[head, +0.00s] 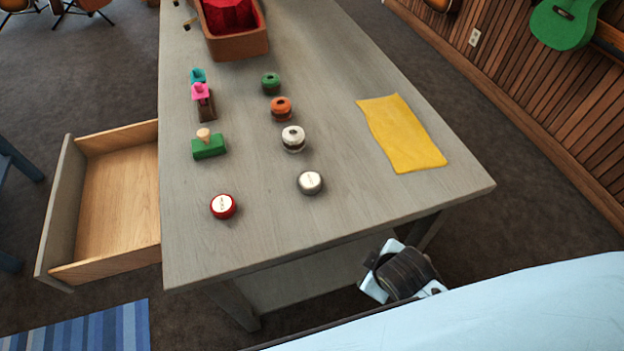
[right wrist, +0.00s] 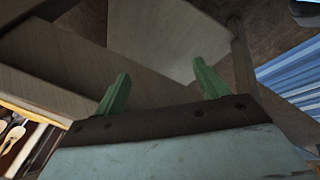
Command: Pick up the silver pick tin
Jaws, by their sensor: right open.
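The silver pick tin (head: 311,182) is a small round tin with a white marked lid. It sits upright on the grey wooden table, near the front edge in the head view. My right gripper (right wrist: 160,78) is open and empty, with its two green fingers apart below the tabletop in the right wrist view. The tin does not show in that view. In the head view part of my right arm shows beyond the table's front edge, below and right of the tin. My left gripper is not in view.
A red tin (head: 223,206) stands left of the silver one. White (head: 293,138), orange (head: 281,108) and green (head: 271,83) spools line up behind it. A yellow cloth (head: 402,133) lies right. An open drawer (head: 62,215) juts out left. The table's front right is clear.

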